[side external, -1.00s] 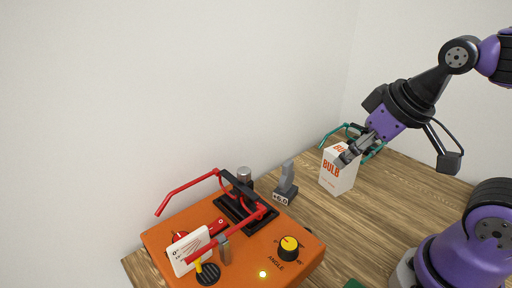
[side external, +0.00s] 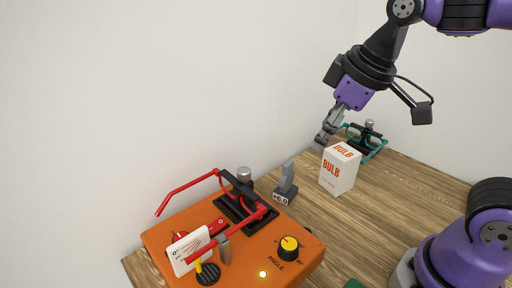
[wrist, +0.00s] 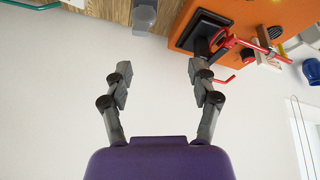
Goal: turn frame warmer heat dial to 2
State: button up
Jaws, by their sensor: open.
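An orange box (side external: 160,238) stands at the front of the table. On its top right is a black knob with a yellow cap (side external: 289,246), marked ANGLE. No dial marked heat is readable; a red part (side external: 179,236) is partly hidden behind a white card (side external: 190,252). The orange box also shows at the top right of the wrist view (wrist: 240,15). My gripper (side external: 325,138) is in the air above and behind the bulb box, away from the orange box. It is open and empty in the wrist view (wrist: 160,80).
Red glasses (side external: 187,190) sit in a black holder on the orange box. A grey piece marked +6.0 (side external: 286,188) stands beside it. A white BULB box (side external: 340,170) and teal glasses (side external: 374,151) are farther back. A blue object (wrist: 311,71) shows at the wrist view's right edge.

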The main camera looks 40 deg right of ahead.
jog(key=w+a+n, duration=0.2)
jog(key=a, duration=0.1)
jog(key=w+a+n+g, duration=0.1)
jog(key=w+a+n, duration=0.2)
jog(key=a, duration=0.1)
jog(key=w+a+n+g, duration=0.1)
jog(key=w+a+n, duration=0.1)
jog(key=a+n, duration=0.1)
jog(key=shift+w+a+r, duration=0.25)
jog(key=shift+w+r, duration=0.1)
jog(key=shift+r, duration=0.05)
jog(key=w+a+f+n+g, duration=0.1)
jog(key=a+f+n, duration=0.1)
jog(key=a+n, duration=0.35)
jog(key=n+g, duration=0.1)
jog(key=n, duration=0.2)
send_near(181, 239)
jog(key=shift+m, duration=0.25)
jog(key=f, duration=0.9)
jog(key=shift+w, duration=0.25)
jog(key=shift+c, duration=0.4)
grip_shut()
